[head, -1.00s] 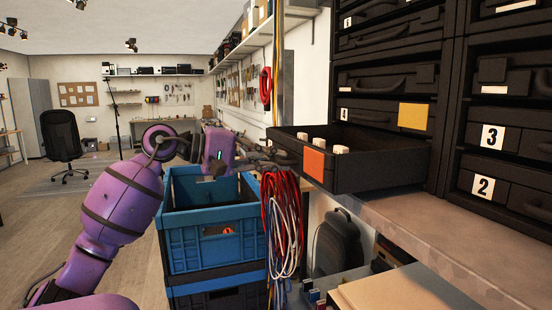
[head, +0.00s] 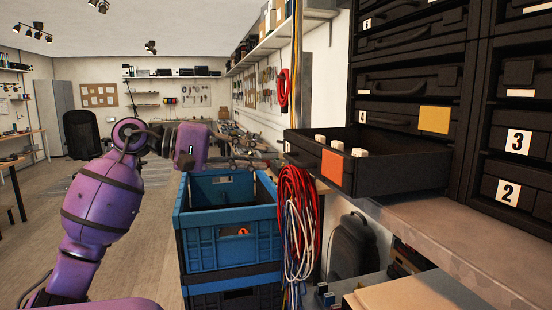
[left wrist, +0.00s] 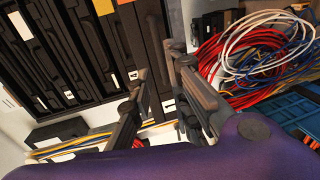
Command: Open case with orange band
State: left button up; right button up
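A black case (head: 400,172) with an orange label (head: 332,167) on its front stands pulled out of the black rack like an open drawer. Its top is open and several small white items (head: 347,147) show inside. My left gripper (head: 268,160) is just left of the case's front corner and looks apart from it. My right gripper is in no view.
Closed black cases fill the rack; one has a yellow label (head: 434,119). Below my left gripper are a blue crate (head: 228,240) and hanging red, white and blue cables (head: 298,210). A ledge (head: 440,225) runs under the rack. Open floor lies to the left.

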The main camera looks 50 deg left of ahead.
pick_arm(q)
jog(key=shift+v, duration=1.55)
